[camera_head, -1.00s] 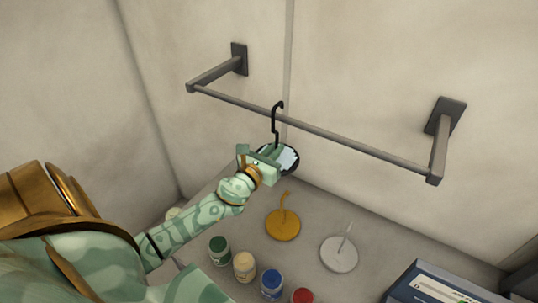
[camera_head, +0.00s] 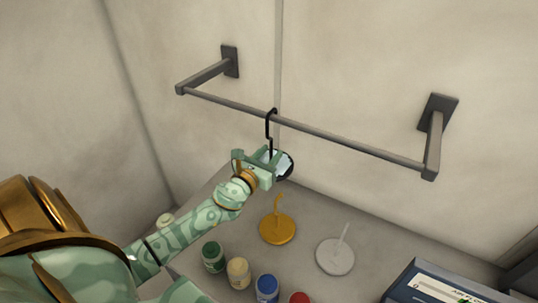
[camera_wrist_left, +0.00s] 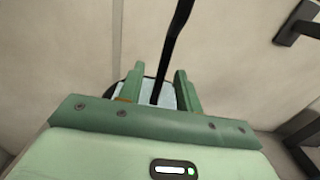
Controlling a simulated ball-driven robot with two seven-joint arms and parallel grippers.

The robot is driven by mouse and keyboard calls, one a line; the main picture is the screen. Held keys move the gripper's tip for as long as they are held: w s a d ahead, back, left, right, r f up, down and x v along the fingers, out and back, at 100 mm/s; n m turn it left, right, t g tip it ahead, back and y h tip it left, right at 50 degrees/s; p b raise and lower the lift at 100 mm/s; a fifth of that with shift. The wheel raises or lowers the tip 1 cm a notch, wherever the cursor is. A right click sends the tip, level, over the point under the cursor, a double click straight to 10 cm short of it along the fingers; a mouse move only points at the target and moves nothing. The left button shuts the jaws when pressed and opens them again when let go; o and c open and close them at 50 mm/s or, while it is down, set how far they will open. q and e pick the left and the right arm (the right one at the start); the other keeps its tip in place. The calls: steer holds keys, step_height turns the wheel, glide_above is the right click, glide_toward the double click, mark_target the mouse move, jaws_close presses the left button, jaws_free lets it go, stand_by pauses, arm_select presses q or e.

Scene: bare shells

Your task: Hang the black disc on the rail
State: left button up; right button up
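The rail (camera_head: 330,137) is a dark grey bar on two wall brackets. The black disc (camera_head: 290,168) has a dark rim and a tall black hook (camera_head: 268,127). The hook's curved top is at the rail and appears to loop over it, with the disc below. My left gripper (camera_head: 264,163) is around the lower stem, in front of the disc, hiding part of it. In the left wrist view its two fingers (camera_wrist_left: 157,92) stand apart, with gaps beside the black stem (camera_wrist_left: 172,45). My right gripper is not in view.
On the counter below are an orange disc (camera_head: 278,230) and a white disc (camera_head: 335,258), each with an upright hook. Several paint jars, including a green one (camera_head: 213,257) and a blue one (camera_head: 266,289), line the front. A dark blue box (camera_head: 440,287) stands at lower right.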

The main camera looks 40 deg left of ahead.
arm_select(q)
steer(key=shift+s+f, duration=0.1)
steer(key=shift+s, duration=0.05)
steer(key=s+d+b, duration=0.1)
steer(key=s+b, duration=0.2)
steer(key=s, duration=1.3)
steer(key=shift+d, duration=0.4)
